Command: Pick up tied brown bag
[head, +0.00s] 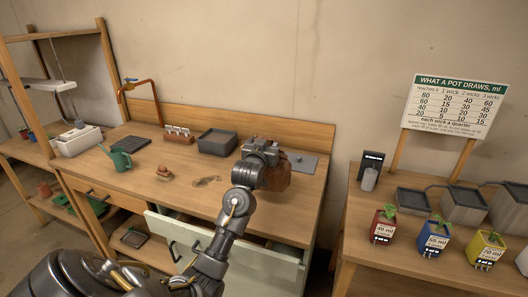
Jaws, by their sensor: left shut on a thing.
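The brown bag (279,176) is a dark brown lump at the right part of the wooden counter. My left gripper (268,160) is over it and shut on it. The hand covers the bag's upper left side, and the tie and fingertips cannot be made out. I cannot tell whether the bag touches the counter or hangs just above it. My right gripper is not in view.
A grey flat plate (303,163) lies right of the bag, and a dark grey tray (217,142) stands behind left. A green watering can (120,157) is at the left. An open drawer (195,238) juts out below the counter. Potted plants (383,224) stand on the right table.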

